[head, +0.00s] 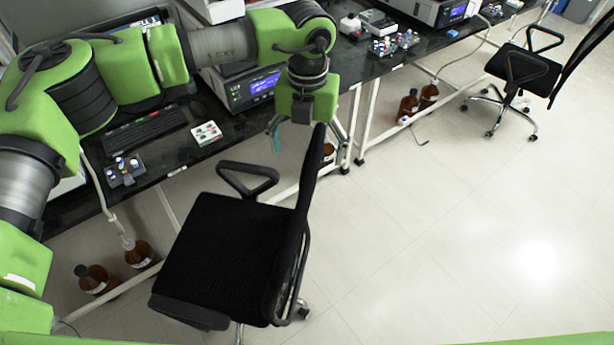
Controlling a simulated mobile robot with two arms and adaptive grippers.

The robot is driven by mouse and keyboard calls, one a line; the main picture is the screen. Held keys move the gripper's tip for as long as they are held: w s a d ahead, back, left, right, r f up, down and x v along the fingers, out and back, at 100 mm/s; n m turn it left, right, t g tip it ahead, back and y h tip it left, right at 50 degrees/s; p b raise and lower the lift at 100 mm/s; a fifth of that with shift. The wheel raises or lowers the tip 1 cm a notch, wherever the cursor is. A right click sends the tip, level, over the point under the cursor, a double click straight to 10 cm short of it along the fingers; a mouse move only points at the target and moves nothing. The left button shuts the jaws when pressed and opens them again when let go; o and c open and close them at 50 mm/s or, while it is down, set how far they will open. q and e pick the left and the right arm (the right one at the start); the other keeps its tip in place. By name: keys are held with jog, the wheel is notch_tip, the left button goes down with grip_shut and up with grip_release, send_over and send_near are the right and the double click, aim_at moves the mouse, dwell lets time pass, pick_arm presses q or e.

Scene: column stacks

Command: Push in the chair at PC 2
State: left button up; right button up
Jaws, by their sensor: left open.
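A black office chair (225,250) with armrests stands in front of the black lab bench, its seat near the bench edge and its backrest (300,215) on the right side. My left gripper (309,137) is open at the top end of the backrest. One finger is on each side of the backrest's top in the picture; I cannot tell whether they touch it. A second black chair (525,68) stands farther off at the upper right. No PC number is readable. My right gripper is not in view.
The bench (190,165) carries a keyboard (145,130), instruments with blue screens, a vial rack (125,170) and a small card-like tray (206,133). Brown bottles (95,279) stand under the bench near the chair, more (408,105) farther along. White bench legs stand beside the chair. The floor (430,230) at right is clear.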

aim_at(307, 182)
pick_arm(q)
jog(key=shift+s+f, duration=0.15)
jog(key=shift+f, duration=0.3)
notch_tip(307, 182, down, 6)
jog(key=shift+s+f+b, duration=0.15)
jog(key=shift+f+b, duration=0.1)
jog(key=shift+b, duration=1)
notch_tip(307, 182, down, 5)
jog(key=b, duration=0.5)
jog(key=shift+f+b, duration=0.2)
jog(key=shift+b, duration=0.1)
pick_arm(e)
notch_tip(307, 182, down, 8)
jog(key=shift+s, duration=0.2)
